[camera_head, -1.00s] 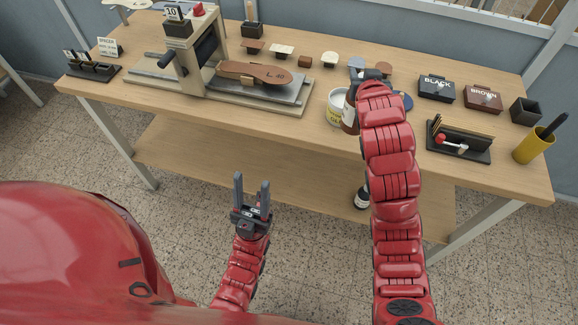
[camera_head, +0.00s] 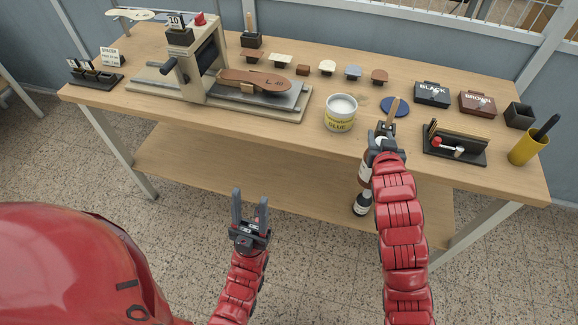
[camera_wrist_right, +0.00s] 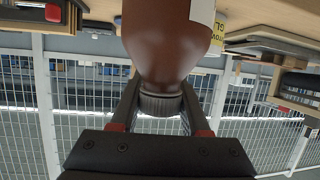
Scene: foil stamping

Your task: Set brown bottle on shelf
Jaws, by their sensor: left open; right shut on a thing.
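The brown bottle (camera_head: 366,172) hangs at the table's front edge in the head view, partly hidden by my right arm. My right gripper (camera_head: 378,152) is shut on it. In the right wrist view the brown bottle (camera_wrist_right: 168,45) fills the top middle, with the fingers around its dark ribbed cap. The lower shelf (camera_head: 260,190) is a wooden board under the tabletop. A dark bottle with a white label (camera_head: 362,204) stands on it, just below the held bottle; I cannot tell the gap between them. My left gripper (camera_head: 250,212) is open and empty, in front of the table.
On the tabletop are a glue tub (camera_head: 340,113), a blue disc (camera_head: 395,106), a stamping press (camera_head: 200,70) with a brown sole, black (camera_head: 432,95) and brown (camera_head: 477,103) boxes, and a yellow cup (camera_head: 527,148). The shelf's left and middle are clear.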

